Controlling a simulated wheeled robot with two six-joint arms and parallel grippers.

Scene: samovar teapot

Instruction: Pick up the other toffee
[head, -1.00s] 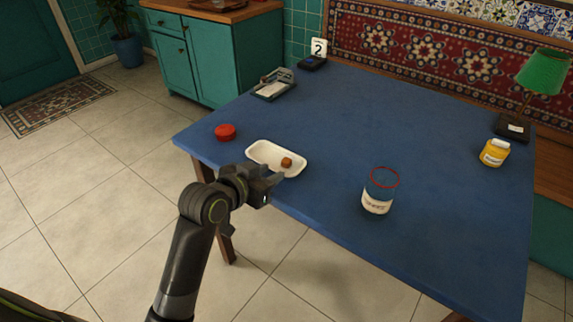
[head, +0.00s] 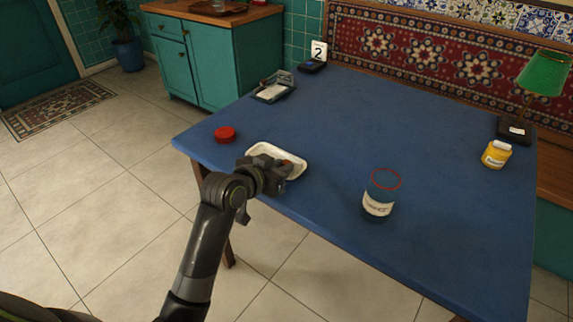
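A white oblong tray (head: 293,153) lies near the front left edge of the blue table. A small brown toffee (head: 287,162) is in it, mostly hidden behind my gripper. My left gripper (head: 277,166) is over the front part of the tray, with its fingers close to the toffee. Its fingers are small and partly overlap the toffee, so I cannot tell whether they are open or shut, or touch it. A clear jar (head: 379,196) with a red rim and a white label stands to the right. My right gripper does not show.
A red lid (head: 225,134) lies left of the tray. A yellow jar (head: 496,154) and a green lamp (head: 543,75) stand at the right. The table's middle is clear.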

